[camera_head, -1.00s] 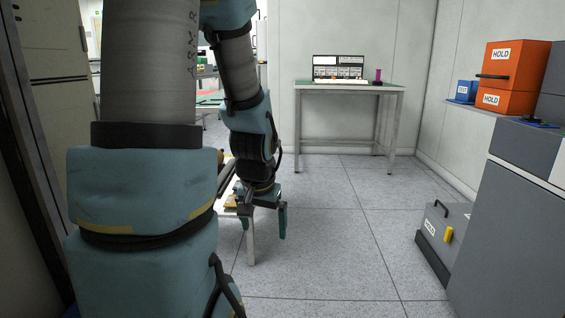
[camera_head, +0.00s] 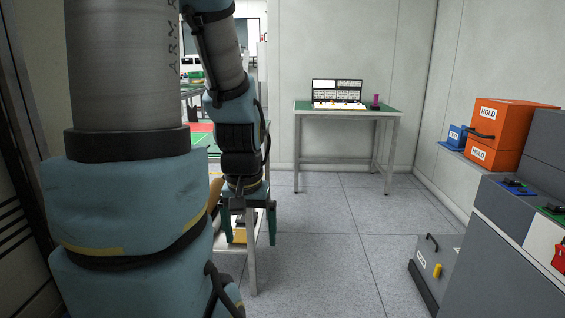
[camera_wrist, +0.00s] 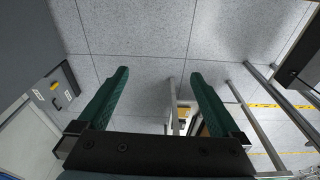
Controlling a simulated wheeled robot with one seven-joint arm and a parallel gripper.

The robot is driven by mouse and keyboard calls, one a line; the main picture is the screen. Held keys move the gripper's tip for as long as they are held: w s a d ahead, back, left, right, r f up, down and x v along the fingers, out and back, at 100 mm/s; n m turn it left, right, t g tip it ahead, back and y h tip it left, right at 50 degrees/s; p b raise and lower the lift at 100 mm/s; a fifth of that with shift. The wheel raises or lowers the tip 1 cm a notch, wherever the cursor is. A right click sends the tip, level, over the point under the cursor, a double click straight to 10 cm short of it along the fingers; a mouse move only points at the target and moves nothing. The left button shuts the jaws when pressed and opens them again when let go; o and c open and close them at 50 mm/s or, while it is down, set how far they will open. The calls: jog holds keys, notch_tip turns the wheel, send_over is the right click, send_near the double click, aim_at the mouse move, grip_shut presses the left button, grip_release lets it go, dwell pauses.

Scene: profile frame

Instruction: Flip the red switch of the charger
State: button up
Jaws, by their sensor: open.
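I cannot pick out a charger or a red switch for certain in either view. A red item (camera_head: 560,257) shows partly at the far right edge of the head view, against the grey cabinet; the frame cuts it off. My gripper (camera_head: 245,238) hangs pointing down, left of centre, in front of a low table or stand. In the wrist view my gripper (camera_wrist: 158,76) has its two green fingers wide apart, with nothing between them but floor and a table leg. It is well apart from the right-hand cabinet.
A grey cabinet (camera_head: 480,270) on the right carries small black devices (camera_head: 516,186) on coloured mats. Orange HOLD boxes (camera_head: 510,118) sit behind. A grey case (camera_head: 432,268) stands on the floor. A table (camera_head: 345,111) with a panel (camera_head: 338,92) is at the back. The middle floor is clear.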

notch_tip(320, 180, up, 10)
jog(key=p, duration=0.7)
